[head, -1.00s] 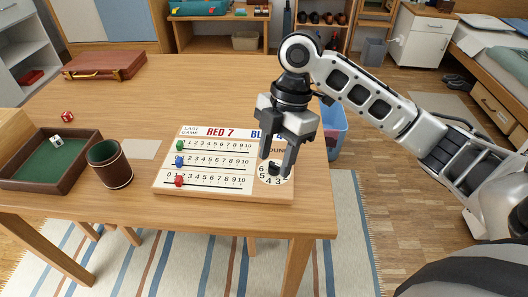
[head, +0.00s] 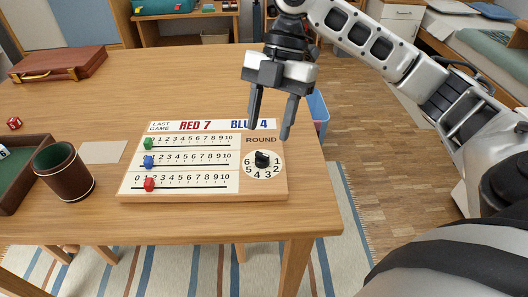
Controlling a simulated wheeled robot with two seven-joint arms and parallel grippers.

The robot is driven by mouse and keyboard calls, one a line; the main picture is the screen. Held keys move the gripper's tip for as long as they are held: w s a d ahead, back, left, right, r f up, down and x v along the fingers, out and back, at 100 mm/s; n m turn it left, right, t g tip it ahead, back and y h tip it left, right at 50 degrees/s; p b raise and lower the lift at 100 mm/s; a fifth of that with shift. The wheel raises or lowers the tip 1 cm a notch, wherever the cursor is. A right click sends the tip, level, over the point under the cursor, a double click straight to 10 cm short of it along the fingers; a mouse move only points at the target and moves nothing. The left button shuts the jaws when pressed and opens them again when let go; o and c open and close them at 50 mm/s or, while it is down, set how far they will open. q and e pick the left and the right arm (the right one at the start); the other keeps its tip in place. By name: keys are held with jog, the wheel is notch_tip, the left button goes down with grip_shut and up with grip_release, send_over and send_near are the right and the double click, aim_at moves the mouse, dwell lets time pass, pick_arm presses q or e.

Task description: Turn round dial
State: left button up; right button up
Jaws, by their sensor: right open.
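The round dial (head: 263,160) is a white disc marked with numbers, with a black knob in its middle, at the right end of the scoreboard (head: 205,196). The knob's pointer end seems to face right, toward the 1. My right gripper (head: 268,129) is open and empty. Its two fingers point down above and behind the dial, apart from the knob. The dial is fully visible. My left gripper is not in view.
The scoreboard also has sliders in green (head: 148,144), blue (head: 148,161) and red (head: 149,184). A brown dice cup (head: 66,178), a dice tray (head: 22,190) and a red die (head: 14,123) are at the left.

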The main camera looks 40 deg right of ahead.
aim_at(264, 156)
jog(key=b+x, duration=0.1)
jog(key=x, duration=0.3)
jog(key=shift+f, duration=0.2)
jog(key=shift+s+a+f, duration=0.1)
jog(key=shift+a+f, duration=0.15)
jog(key=shift+f, duration=0.2)
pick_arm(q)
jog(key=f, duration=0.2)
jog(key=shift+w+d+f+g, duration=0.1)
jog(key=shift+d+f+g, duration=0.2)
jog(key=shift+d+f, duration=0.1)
